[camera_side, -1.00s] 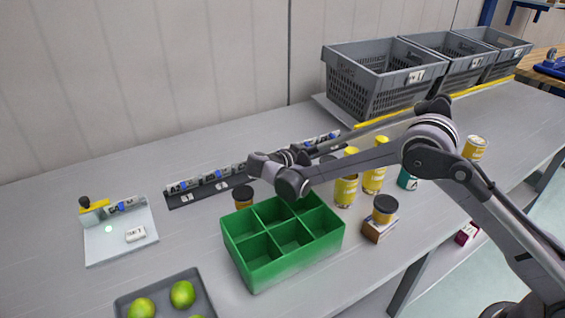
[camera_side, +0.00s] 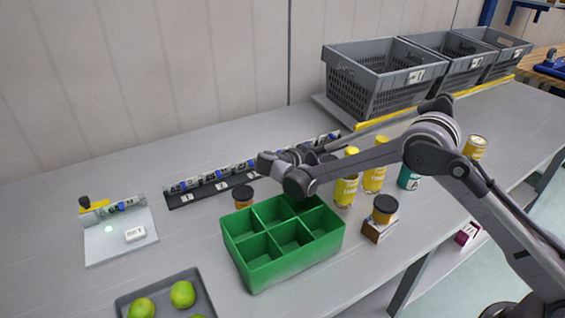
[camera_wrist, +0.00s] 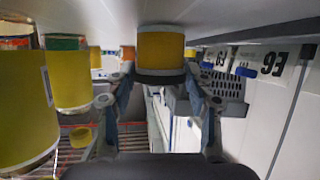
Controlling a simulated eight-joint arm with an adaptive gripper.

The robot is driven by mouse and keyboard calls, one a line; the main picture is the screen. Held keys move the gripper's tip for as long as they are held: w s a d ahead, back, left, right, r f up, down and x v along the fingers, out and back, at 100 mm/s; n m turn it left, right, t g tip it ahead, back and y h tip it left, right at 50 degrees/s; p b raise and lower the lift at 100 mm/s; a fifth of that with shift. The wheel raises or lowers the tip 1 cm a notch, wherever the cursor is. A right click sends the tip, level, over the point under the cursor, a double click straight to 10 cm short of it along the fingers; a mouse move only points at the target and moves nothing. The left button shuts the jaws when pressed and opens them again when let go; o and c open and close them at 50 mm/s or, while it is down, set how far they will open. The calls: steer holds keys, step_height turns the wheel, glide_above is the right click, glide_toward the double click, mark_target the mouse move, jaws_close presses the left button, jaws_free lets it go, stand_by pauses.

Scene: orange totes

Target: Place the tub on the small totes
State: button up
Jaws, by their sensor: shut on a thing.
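My gripper (camera_wrist: 160,74) is shut on a yellow tub (camera_wrist: 160,48) with a dark band, held between the two fingers in the wrist view. In the side view my gripper (camera_side: 318,158) is behind the forearm, over the rack strip, and the held tub is mostly hidden there. Three grey crate-like totes (camera_side: 372,72) stand in a row at the back right, apart from the gripper. Part of a grey tote (camera_wrist: 232,98) shows beyond the tub in the wrist view. No orange tote is visible.
A green divided box (camera_side: 280,262) stands below the forearm. Yellow cans (camera_side: 345,190), a dark-lidded jar (camera_side: 384,208) on a small box and another jar (camera_side: 243,195) are nearby. A dark labelled rack (camera_side: 212,187) lies behind.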

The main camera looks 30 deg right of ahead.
step_height(320, 180, up, 21)
steer(key=s+d+f+n+t+y, duration=0.15)
steer(key=d+f, duration=0.25)
steer(key=d, duration=1.2)
steer(key=d+f+n+t, duration=0.2)
steer(key=d+f+t, duration=0.1)
steer(key=d, duration=1.2)
steer(key=s+d+r+n, duration=0.1)
steer(key=s+d+r, duration=0.2)
steer(key=s+d, duration=0.85)
steer(key=s+d+r, duration=0.4)
steer(key=s+d, duration=0.5)
steer(key=d, duration=0.5)
steer(key=shift+t, duration=0.35)
steer(key=f, duration=2.1)
steer(key=shift+w+a, duration=0.2)
steer(key=shift+w, duration=0.1)
steer(key=shift+f, duration=0.1)
